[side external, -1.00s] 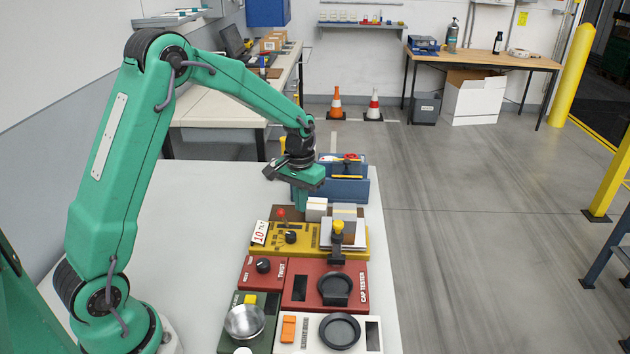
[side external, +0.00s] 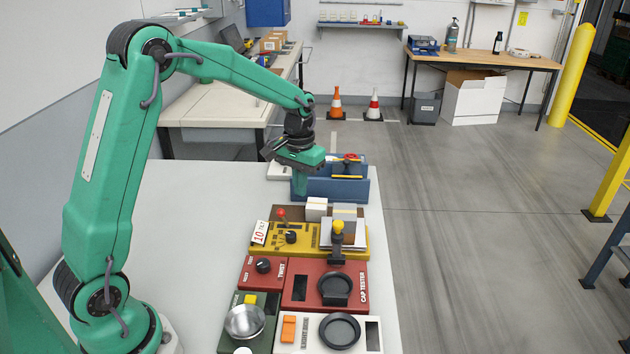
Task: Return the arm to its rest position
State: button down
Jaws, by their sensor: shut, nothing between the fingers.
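My gripper (side external: 302,185) is at the end of my green arm, pointing down, above the far part of the white table (side external: 190,230). It is shut and I see nothing held in it. In the picture it overlaps the left side of a blue bin (side external: 345,190) and stands above the brown block stand (side external: 290,213). I cannot tell its exact height over them.
A yellow panel (side external: 270,238) with knobs, a red cap tester (side external: 300,290), a green panel with a metal bowl (side external: 244,321) and a white panel with a black dish (side external: 340,330) line the table's right side. Small pale blocks (side external: 316,208) stand behind. The table's left is clear.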

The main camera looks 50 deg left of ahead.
jog(key=s+d+r+m+t, duration=0.1)
jog(key=s+d+r+t, duration=0.3)
jog(key=s+r, duration=0.65)
jog(key=s+d+r+m+t, duration=0.1)
jog(key=s+d, duration=0.3)
jog(key=s, duration=0.9)
jog(key=shift+s+r+m+t, duration=0.2)
jog(key=shift+r+m+t, duration=0.1)
jog(key=shift+r+m, duration=0.2)
jog(key=shift+d, duration=0.1)
dwell(2.5)
